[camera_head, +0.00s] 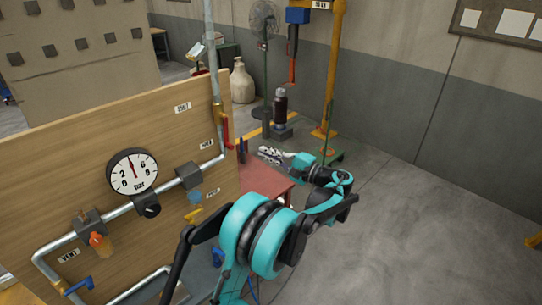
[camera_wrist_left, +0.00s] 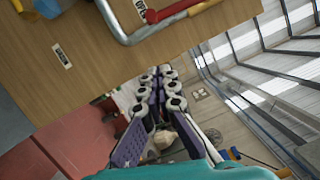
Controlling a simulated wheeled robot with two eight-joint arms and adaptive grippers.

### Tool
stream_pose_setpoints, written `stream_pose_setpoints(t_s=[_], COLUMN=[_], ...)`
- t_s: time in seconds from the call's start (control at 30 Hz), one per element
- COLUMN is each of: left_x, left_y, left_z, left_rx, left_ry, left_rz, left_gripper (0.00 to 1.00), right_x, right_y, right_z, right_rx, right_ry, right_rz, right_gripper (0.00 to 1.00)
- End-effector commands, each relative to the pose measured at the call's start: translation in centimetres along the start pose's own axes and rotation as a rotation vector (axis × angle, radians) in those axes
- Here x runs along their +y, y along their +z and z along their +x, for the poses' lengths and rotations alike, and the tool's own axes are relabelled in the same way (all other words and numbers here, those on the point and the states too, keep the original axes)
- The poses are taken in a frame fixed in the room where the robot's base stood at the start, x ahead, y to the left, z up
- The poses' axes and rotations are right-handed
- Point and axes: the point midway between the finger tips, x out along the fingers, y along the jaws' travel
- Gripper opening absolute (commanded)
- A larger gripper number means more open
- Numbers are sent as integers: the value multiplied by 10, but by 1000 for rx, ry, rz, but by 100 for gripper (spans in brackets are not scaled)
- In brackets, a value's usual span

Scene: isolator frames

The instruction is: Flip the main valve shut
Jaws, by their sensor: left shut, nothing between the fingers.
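A red lever handle (camera_head: 226,133) stands upright against the vertical grey pipe at the right edge of the wooden panel; I take it for the main valve, but the small labels are too blurred to confirm. A red handle (camera_wrist_left: 175,10) also shows at the top of the left wrist view, beside the pipe bend. My left gripper (camera_head: 268,155) is to the right of the red lever, apart from it. Its fingers (camera_wrist_left: 158,80) are shut and empty in the left wrist view. My right gripper is out of view.
The wooden panel (camera_head: 60,150) also carries a pressure gauge (camera_head: 132,173), a yellow handle (camera_head: 193,215) and a blue handle (camera_head: 78,286). A red table (camera_head: 262,182) is below the gripper. A yellow post (camera_head: 333,70) stands behind.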

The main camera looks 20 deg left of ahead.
Motion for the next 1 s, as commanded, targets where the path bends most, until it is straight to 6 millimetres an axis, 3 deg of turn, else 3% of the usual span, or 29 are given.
stream_pose_setpoints(t_s=[0.27, 0.5, 1.0], left_x=[1, 0, 0], left_y=[1, 33, 39], left_z=[61, 65, 66], left_rx=[-2, 0, 1], left_ry=[1, 0, 0], left_rz=[0, 0, 1], left_gripper=[0, 0, 0], right_x=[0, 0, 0], right_y=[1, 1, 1], right_z=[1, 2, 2], right_rx=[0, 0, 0], right_ry=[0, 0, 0], right_rz=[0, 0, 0], right_gripper=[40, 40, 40])
